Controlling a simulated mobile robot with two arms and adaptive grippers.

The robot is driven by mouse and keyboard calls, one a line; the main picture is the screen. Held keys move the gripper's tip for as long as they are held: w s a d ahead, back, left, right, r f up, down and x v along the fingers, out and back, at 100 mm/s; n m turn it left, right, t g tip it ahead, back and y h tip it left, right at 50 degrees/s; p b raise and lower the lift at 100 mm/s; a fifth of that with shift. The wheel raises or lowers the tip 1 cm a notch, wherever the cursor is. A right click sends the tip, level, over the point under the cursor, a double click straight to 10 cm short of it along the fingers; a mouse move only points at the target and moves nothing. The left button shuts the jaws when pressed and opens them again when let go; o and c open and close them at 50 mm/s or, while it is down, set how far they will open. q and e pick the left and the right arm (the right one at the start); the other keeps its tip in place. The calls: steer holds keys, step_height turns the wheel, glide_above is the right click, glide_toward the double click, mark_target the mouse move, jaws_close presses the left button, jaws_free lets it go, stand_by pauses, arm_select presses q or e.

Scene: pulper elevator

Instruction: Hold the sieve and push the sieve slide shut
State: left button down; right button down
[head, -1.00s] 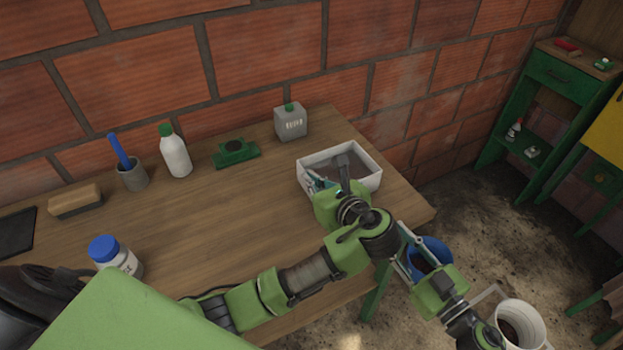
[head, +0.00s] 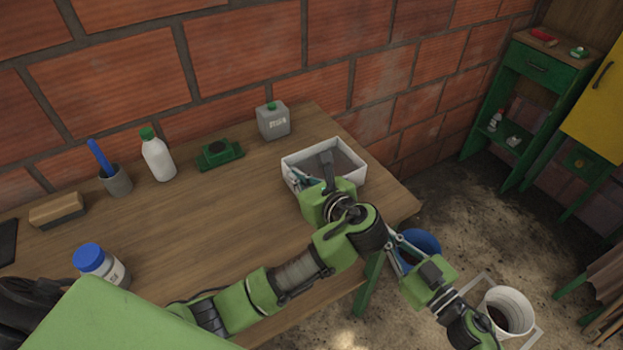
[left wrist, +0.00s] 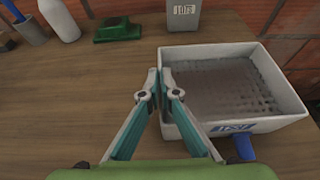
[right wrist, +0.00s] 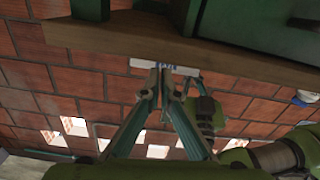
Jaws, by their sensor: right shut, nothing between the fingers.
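The sieve (head: 352,184) is a white, open-topped box at the right end of the wooden table. Its grey mesh floor (left wrist: 230,85) and labelled front wall (left wrist: 262,126) show in the left wrist view. A blue tab (left wrist: 243,147), seemingly the slide's handle, sticks out below that wall. My left gripper (left wrist: 158,73) is closed over the sieve's left wall, one finger on each side. My right gripper (right wrist: 160,72) is shut and empty in front of the table edge, with the sieve's white front (right wrist: 150,65) a little beyond its tips. The slide's inner part is hidden.
On the table (head: 190,235) stand a grey canister (head: 273,123), a green-capped bottle (head: 158,158), a green stand (head: 219,155) and a blue-lidded jar (head: 100,266). A blue bucket (head: 425,243) and a white bucket (head: 510,310) are on the floor. A brick wall bounds the back.

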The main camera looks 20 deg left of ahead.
steer(key=w+d+r+m+g, duration=0.4)
steer(key=w+d+r+m, duration=0.15)
steer(key=m, duration=0.45)
steer(key=shift+y, duration=0.3)
steer(key=x, duration=1)
steer(key=shift+w+a+f, duration=0.1)
steer(key=shift+w+a, duration=0.1)
steer(key=shift+w, duration=0.1)
steer(key=shift+s+a+f, duration=0.85)
steer(key=shift+s+f, duration=0.1)
steer(key=shift+s, duration=0.05)
steer(key=shift+s+a+f, duration=0.2)
steer(key=shift+s+f, duration=0.05)
